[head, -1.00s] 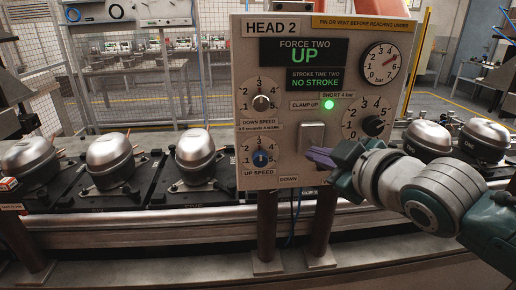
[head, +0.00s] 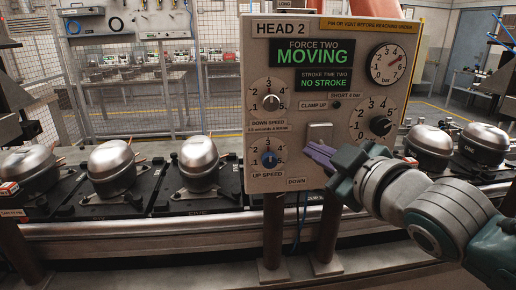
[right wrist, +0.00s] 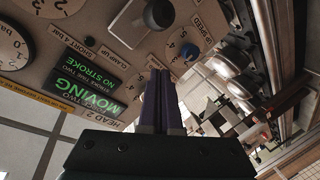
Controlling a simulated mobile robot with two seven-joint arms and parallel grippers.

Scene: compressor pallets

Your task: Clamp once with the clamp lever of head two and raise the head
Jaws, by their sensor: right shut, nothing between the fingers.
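The HEAD 2 panel (head: 350,88) stands upright in the middle of the head view. Its display (head: 311,53) reads FORCE TWO MOVING. The clamp lever's pale plate (head: 319,137) sits between the labels CLAMP UP and DOWN. In the right wrist view a dark round knob (right wrist: 158,13) stands by this plate and appears to be the lever's end; my gripper hides it in the head view. My right gripper (head: 311,151) is shut and empty, its purple fingertips just below the plate. The fingers also show in the right wrist view (right wrist: 159,75). I cannot tell whether they touch the lever.
The blue up speed knob (head: 269,160) is left of my fingertips. The down speed knob (head: 271,102) and pressure gauge (head: 388,62) are higher up. Silver compressors (head: 111,167) stand on pallets along the conveyor (head: 140,231) on both sides. A mesh fence is behind.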

